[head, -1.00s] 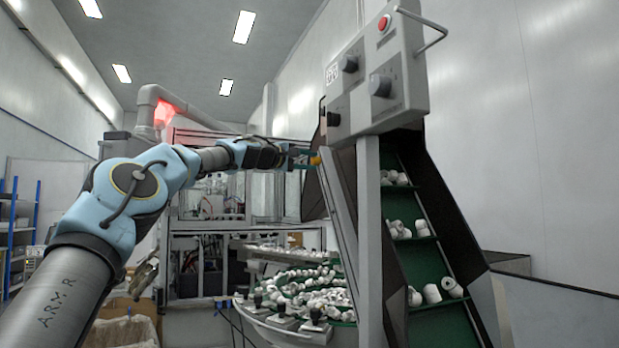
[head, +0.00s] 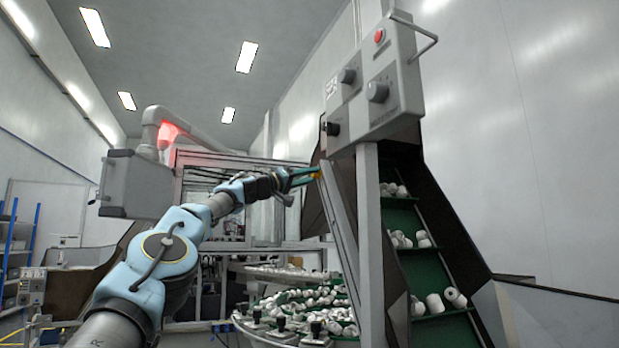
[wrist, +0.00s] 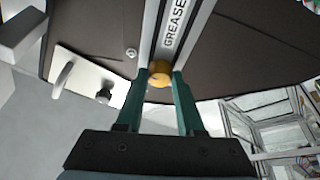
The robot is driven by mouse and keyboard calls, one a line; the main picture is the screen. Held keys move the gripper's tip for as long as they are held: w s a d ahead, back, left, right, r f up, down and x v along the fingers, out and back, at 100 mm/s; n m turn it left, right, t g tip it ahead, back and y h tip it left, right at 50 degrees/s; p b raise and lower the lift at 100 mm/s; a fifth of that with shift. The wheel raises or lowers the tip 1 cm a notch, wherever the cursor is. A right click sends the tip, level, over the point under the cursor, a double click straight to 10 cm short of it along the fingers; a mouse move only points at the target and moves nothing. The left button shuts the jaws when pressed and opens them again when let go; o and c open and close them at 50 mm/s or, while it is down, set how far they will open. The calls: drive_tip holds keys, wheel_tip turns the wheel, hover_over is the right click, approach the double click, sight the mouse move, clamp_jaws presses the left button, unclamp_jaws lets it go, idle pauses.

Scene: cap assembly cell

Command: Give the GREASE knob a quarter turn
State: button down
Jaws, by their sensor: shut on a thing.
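The GREASE knob (wrist: 160,73) is a small round yellow-orange knob below the GREASE label (wrist: 176,24) on a pale metal strip. In the wrist view the green fingers of my gripper (wrist: 159,80) are closed on its two sides. In the head view my gripper (head: 314,173) reaches from the left to the edge of the slanted conveyor frame (head: 343,215). There the knob is a small orange spot, mostly hidden by the fingers. I cannot tell the knob's turn angle.
White caps lie on the green conveyor (head: 440,330) and on the round table (head: 262,332) below.

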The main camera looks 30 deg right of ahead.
drive_tip(key=shift+f+m, duration=0.15)
drive_tip(key=shift+m, duration=0.35)
drive_tip(key=c, duration=0.5)
unclamp_jaws()
drive_tip(key=shift+a+f+b, duration=0.25)
drive_tip(key=shift+a+b, duration=0.25)
drive_tip(key=shift+b, duration=0.25)
drive_tip(key=shift+b+v, duration=4.45)
drive_tip(key=shift+v, duration=0.4)
drive_tip(key=shift+r, duration=0.1)
